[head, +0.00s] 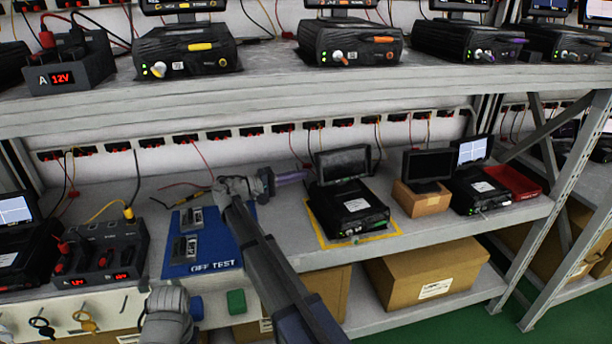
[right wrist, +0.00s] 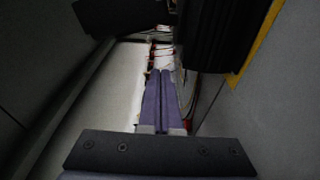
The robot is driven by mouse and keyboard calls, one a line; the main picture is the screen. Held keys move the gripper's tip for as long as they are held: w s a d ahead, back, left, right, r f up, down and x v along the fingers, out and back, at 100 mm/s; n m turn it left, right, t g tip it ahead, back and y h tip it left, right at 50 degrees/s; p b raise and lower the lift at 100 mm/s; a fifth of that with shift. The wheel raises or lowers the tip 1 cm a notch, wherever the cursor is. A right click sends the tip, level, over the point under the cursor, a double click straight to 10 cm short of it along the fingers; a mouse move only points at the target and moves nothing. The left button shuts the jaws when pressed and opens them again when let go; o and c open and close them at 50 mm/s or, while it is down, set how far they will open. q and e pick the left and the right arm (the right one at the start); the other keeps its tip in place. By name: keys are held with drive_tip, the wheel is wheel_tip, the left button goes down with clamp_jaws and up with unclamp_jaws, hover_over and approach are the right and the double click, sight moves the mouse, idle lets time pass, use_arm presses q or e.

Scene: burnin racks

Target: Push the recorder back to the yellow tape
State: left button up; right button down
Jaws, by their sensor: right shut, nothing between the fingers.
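The recorder (head: 347,208) is a black box with a white label and a small dark monitor standing over it. It sits on the middle shelf within a yellow tape outline (head: 396,230). Tape shows along its left, front and right sides; the back is hidden. My right gripper (head: 304,175), with purple fingers, is shut and empty just left of the recorder's monitor. In the right wrist view the closed fingers (right wrist: 164,75) point along the recorder's dark ribbed side (right wrist: 212,40), with yellow tape (right wrist: 256,45) beyond. I cannot tell whether they touch. My left gripper's fingers do not show.
A blue mat (head: 220,262) with two small devices lies left of my right arm. A cardboard box (head: 422,198) with a monitor, another recorder (head: 482,190) and a red tray (head: 512,180) stand to the right. Sockets with hanging cables line the back. The upper shelf (head: 300,88) overhangs.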

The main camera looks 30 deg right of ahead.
sight(336, 179)
drive_tip(key=d, duration=0.7)
drive_tip(key=shift+s+d, duration=0.1)
drive_tip(key=shift+s, duration=0.2)
drive_tip(key=shift+s+d, duration=0.15)
drive_tip(key=shift+s, duration=0.45)
drive_tip(key=shift+s+d, duration=0.15)
drive_tip(key=shift+s, duration=0.4)
drive_tip(key=shift+s+d, duration=0.15)
drive_tip(key=shift+s, duration=0.65)
drive_tip(key=shift+s, duration=0.1)
drive_tip(key=shift+s+d, duration=0.2)
drive_tip(key=shift+s, duration=0.75)
